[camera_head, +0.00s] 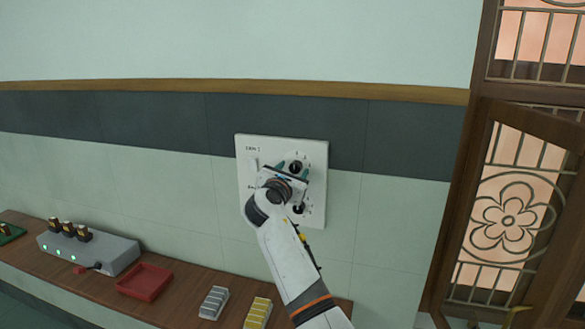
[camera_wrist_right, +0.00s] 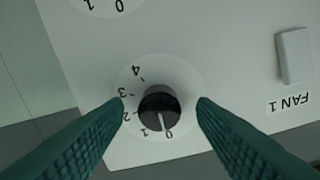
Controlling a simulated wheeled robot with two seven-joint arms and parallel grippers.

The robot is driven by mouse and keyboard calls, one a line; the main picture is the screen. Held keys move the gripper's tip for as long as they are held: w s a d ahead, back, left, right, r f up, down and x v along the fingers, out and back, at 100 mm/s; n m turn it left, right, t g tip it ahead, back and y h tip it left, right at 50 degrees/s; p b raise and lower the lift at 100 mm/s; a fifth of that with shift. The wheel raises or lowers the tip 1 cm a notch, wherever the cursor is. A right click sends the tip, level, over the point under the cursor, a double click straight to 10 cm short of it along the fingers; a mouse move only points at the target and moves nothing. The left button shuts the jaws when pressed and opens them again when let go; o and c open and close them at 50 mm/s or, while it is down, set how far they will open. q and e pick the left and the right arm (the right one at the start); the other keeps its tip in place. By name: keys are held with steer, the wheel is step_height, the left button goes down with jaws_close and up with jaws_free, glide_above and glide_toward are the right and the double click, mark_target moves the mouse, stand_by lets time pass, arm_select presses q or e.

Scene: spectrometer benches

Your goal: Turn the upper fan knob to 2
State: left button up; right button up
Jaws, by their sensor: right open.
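The white switch panel (camera_head: 315,215) is on the wall. Its upper fan knob (camera_head: 296,166) is black and round, partly hidden by my right gripper (camera_head: 291,171). In the right wrist view the panel appears upside down. There the upper knob (camera_wrist_right: 160,104) sits between the two teal fingers of my right gripper (camera_wrist_right: 159,104), with a gap on each side. The fingers are open and do not touch the knob. The knob's white pointer line points at about 0 on a dial marked 0 to 4. My left gripper is not in view.
The lower knob (camera_head: 299,209) is just below my gripper. A white rocker switch (camera_wrist_right: 294,55) labelled FAN 1 is beside the upper knob. A wooden bench (camera_head: 105,287) below holds a grey device (camera_head: 110,252), a red tray (camera_head: 145,281) and two slotted blocks. A wooden lattice door stands right.

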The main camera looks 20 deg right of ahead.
steer(key=shift+w+d, duration=0.15)
steer(key=shift+w, duration=0.05)
steer(key=c, duration=1)
steer(key=shift+f, duration=0.1)
